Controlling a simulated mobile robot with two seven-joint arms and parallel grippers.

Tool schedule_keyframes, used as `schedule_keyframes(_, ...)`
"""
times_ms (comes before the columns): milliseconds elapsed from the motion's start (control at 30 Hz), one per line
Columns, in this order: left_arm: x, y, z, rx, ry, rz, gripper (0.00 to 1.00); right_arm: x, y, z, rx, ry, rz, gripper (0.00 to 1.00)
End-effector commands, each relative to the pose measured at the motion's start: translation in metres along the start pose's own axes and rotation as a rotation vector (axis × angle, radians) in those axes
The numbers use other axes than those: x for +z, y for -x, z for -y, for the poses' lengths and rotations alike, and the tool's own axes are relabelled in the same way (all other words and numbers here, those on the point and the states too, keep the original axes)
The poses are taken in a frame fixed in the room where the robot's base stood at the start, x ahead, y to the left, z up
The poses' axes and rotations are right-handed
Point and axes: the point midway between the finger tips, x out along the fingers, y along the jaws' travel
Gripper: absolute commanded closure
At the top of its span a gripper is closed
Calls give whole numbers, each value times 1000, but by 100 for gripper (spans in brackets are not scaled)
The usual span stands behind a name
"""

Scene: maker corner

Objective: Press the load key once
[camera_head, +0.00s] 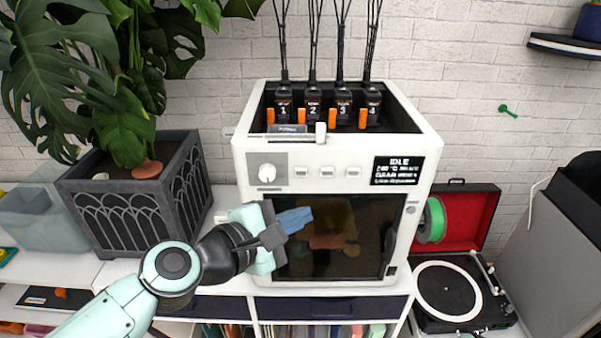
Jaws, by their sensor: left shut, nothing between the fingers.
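The white machine (242,158) stands on the white cabinet top. Its front panel has a round knob (267,173) and three small pale keys, the left key (301,172), the middle key (327,172) and the right key (352,172). Their labels are too small to read, so I cannot tell which is the load key. The black display (398,170) reads IDLE on its top line. My left gripper (308,216) is shut and empty, its blue fingers in front of the dark door window, below the keys and apart from them in the picture. My right gripper is out of view.
Several numbered black units with orange tabs sit in the machine's open top (418,124). A large plant in a dark planter (120,222) stands at the left. An open red-lined record player (447,291) and a grey box (560,255) are at the right.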

Motion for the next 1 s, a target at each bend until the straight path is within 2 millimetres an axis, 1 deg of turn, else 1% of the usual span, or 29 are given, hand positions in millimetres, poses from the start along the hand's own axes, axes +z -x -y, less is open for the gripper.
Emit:
schedule_keyframes(167,-8,-10,-7,-1,2,-2,100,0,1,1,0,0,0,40)
schedule_keyframes(400,-25,-35,-25,-1,2,-1,100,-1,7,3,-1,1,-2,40)
schedule_keyframes(600,-37,-51,-38,0,1,-2,100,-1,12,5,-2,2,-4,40)
schedule_keyframes(800,-44,-59,-43,0,1,-2,100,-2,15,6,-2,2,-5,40)
schedule_keyframes(1000,-45,-61,-44,0,0,-2,100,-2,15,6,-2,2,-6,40)
